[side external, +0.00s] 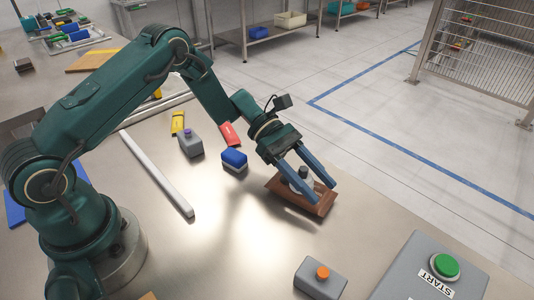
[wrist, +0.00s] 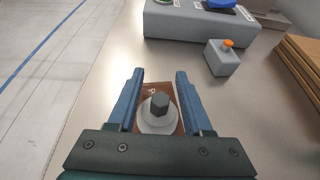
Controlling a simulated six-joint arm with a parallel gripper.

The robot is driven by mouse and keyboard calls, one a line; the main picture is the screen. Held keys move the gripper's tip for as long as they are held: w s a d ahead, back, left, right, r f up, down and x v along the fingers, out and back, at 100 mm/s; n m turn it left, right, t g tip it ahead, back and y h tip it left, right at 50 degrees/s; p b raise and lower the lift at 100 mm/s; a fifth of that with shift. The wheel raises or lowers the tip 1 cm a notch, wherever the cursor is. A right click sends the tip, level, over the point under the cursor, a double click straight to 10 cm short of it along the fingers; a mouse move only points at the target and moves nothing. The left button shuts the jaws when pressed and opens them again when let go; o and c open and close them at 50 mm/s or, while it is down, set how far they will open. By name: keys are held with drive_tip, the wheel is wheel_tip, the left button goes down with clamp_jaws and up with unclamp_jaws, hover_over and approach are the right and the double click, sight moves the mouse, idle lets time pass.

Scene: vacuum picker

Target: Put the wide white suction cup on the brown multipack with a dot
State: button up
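The wide white suction cup (wrist: 158,122) has a pale round disc and a dark hexagonal stub on top. It appears to rest upright on the brown multipack (wrist: 150,87), a flat brown pack with small white marks; a dot cannot be made out clearly. The brown multipack also shows in the side view (side external: 291,202), lying on the metal table. My gripper (wrist: 160,74) is low over the pack, its blue fingers apart on either side of the cup, with a narrow gap at each side. In the side view my gripper (side external: 326,194) partly hides the cup (side external: 303,173).
A grey block with an orange knob (side external: 321,278) and a grey START box (side external: 432,275) stand nearer the front. A blue block (side external: 234,160), a grey block with purple top (side external: 190,145) and a red packet (side external: 230,134) lie left. A pale bar (side external: 157,174) crosses the table.

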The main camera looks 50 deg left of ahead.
drive_tip(key=shift+r, duration=0.2)
drive_tip(key=v, duration=1.2)
drive_tip(key=s+d+r+m+y, duration=0.3)
drive_tip(key=s+r+m+y, duration=0.35)
drive_tip(key=s+m, duration=0.2)
drive_tip(key=s+a+m+t+y, duration=0.2)
drive_tip(key=s+m+y, duration=0.1)
drive_tip(key=s+m, duration=0.1)
drive_tip(key=s+a+r+m+t+y, duration=0.1)
drive_tip(key=s+a+m+t+y, duration=0.1)
drive_tip(key=s+m+t+y, duration=0.1)
drive_tip(key=s+m+y, duration=0.1)
drive_tip(key=s+m, duration=0.1)
drive_tip(key=s, duration=0.1)
drive_tip(key=shift+a+r+t, duration=0.2)
drive_tip(key=shift+a+t, duration=0.1)
drive_tip(key=shift+a, duration=0.05)
